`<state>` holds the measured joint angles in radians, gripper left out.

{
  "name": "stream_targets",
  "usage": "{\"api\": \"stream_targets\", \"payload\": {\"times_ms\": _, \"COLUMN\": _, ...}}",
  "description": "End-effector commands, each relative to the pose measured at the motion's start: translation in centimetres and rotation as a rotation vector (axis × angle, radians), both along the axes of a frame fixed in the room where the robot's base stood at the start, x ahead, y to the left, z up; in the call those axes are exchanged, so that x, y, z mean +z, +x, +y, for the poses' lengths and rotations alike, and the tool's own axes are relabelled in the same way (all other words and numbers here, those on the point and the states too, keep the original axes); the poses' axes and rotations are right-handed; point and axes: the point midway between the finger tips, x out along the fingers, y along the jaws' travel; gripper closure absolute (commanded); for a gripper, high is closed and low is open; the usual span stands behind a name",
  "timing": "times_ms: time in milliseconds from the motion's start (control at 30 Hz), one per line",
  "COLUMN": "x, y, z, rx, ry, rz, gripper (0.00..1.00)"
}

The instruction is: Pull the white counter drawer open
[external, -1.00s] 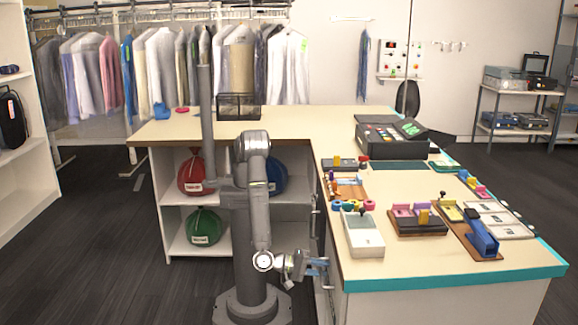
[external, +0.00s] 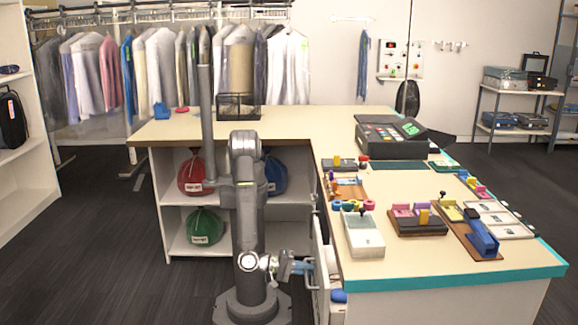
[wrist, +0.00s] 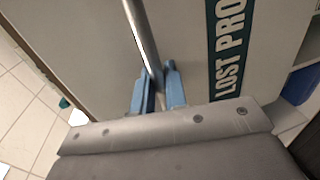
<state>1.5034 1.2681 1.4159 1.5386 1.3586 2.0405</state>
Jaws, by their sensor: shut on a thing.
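The white counter drawer (external: 322,266) stands partly pulled out of the counter's left side, below the worktop, with a blue item and something pale inside it. My gripper (external: 306,268) is at the drawer's front, shut on its bar handle. In the wrist view my gripper's blue fingers (wrist: 158,88) close around the grey metal handle (wrist: 141,35). The pale drawer front (wrist: 75,50) carries a dark green label reading "LOST PRO" (wrist: 230,45); the rest of the label is out of view.
The counter worktop (external: 375,288) with a teal edge holds a cash register (external: 391,141), a white box (external: 363,240) and several trays. Shelves with red (external: 196,175), green (external: 205,227) and blue bags stand behind my arm. Open floor (external: 110,240) lies to the left.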

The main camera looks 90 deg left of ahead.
Motion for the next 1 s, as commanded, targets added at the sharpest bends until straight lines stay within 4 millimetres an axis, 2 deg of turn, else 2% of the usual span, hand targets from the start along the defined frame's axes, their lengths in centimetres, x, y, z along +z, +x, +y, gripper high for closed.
{"api": "stream_targets", "payload": {"times_ms": 33, "x": 0.1, "y": -1.5, "z": -0.1, "rx": -0.006, "ry": -0.001, "rz": -0.001, "gripper": 1.0}}
{"api": "stream_targets", "payload": {"times_ms": 200, "x": 0.0, "y": -6.3, "z": -0.1, "rx": -0.007, "ry": -0.001, "rz": 0.0, "gripper": 1.0}}
{"api": "stream_targets", "payload": {"times_ms": 600, "x": 0.0, "y": -17.0, "z": -0.1, "rx": -0.006, "ry": 0.0, "rz": 0.0, "gripper": 1.0}}
{"api": "stream_targets", "payload": {"times_ms": 800, "x": 0.0, "y": -20.9, "z": 0.0, "rx": -0.004, "ry": -0.001, "rz": 0.0, "gripper": 1.0}}
{"api": "stream_targets", "payload": {"times_ms": 1000, "x": 0.0, "y": -23.3, "z": 0.0, "rx": -0.003, "ry": -0.001, "rz": 0.0, "gripper": 1.0}}
